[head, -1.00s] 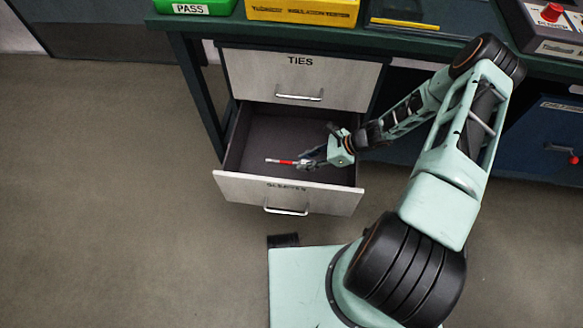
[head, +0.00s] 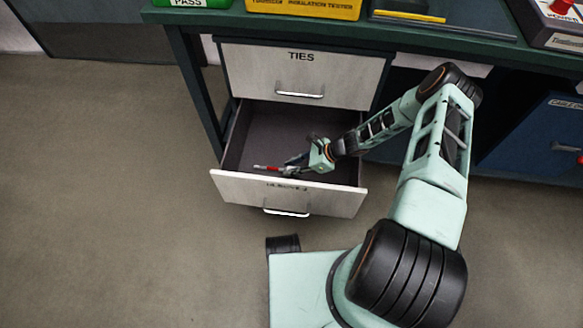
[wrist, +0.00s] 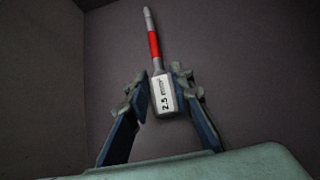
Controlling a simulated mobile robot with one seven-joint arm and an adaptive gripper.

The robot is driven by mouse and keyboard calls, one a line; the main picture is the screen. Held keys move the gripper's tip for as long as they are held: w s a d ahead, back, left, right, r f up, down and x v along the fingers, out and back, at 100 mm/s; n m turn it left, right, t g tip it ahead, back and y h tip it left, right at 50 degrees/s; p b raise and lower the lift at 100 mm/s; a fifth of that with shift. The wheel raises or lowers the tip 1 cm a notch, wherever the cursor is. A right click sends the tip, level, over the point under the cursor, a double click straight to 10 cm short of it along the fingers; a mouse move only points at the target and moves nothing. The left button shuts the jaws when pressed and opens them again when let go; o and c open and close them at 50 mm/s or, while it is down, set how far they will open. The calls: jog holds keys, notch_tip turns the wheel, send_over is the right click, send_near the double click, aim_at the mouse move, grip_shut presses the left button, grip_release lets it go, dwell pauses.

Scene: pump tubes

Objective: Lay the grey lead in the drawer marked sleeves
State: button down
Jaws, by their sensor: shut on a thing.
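The grey lead (head: 262,167) has a thin grey tip, a red band and a pale block marked 2.5; the block shows clearly in the wrist view (wrist: 164,101). My gripper (head: 290,166) is shut on the block, its two fingers (wrist: 162,96) on either side. The tip points away from the gripper, to the left in the head view. The lower drawer (head: 285,193), with a partly legible label that looks like SLEEVES, is pulled open. The lead and gripper are inside its outline, near the front panel. I cannot tell whether the lead touches the drawer floor.
The upper drawer (head: 302,75), marked TIES, is closed above the open one. The green bench top (head: 220,20) carries a yellow box (head: 303,8) and a green PASS box (head: 196,3). A blue cabinet (head: 530,140) stands at the right. The open drawer is otherwise empty where visible.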

jog(key=shift+f, duration=0.1)
jog(key=c, duration=2.2)
grip_release()
jog(key=o, duration=0.5)
jog(key=p+v, duration=0.3)
jog(key=v, duration=0.9)
